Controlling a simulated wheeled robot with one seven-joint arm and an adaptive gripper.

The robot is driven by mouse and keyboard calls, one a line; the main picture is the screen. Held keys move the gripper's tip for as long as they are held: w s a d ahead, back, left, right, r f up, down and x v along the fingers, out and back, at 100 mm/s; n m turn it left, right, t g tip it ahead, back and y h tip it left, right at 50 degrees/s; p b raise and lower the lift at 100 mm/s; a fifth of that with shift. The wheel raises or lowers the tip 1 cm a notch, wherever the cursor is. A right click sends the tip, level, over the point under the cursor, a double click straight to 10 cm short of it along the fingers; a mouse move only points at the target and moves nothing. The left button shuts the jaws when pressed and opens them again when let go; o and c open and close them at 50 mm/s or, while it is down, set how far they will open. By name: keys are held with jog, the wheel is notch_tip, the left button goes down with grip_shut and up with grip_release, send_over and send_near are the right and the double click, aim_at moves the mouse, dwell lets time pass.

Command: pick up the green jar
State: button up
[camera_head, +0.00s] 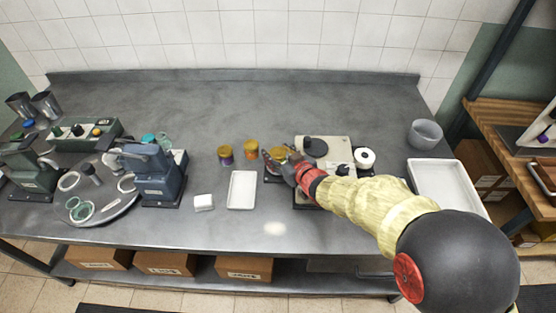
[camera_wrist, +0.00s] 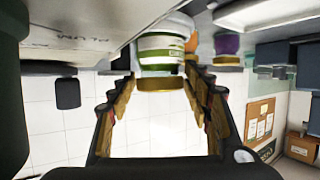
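The green jar (camera_wrist: 160,45), white with green bands and a gold lid, shows in the wrist view beyond my gripper, upside down in the picture. In the head view its gold lid (camera_head: 279,153) shows beside my fingers; the rest is mostly hidden. My gripper (camera_wrist: 160,72) is open, with one finger on each side of the jar near its lid. I cannot tell whether either finger touches it. In the head view my gripper (camera_head: 276,162) is low over the table, left of the beige device.
An orange jar (camera_head: 251,150) and a purple jar (camera_head: 226,155) stand just left. The beige device (camera_head: 325,149) is close on the right. A white tray (camera_head: 242,190) lies in front on the table (camera_head: 230,105). The table's back is clear.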

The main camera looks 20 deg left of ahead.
jog(key=c, duration=1.2)
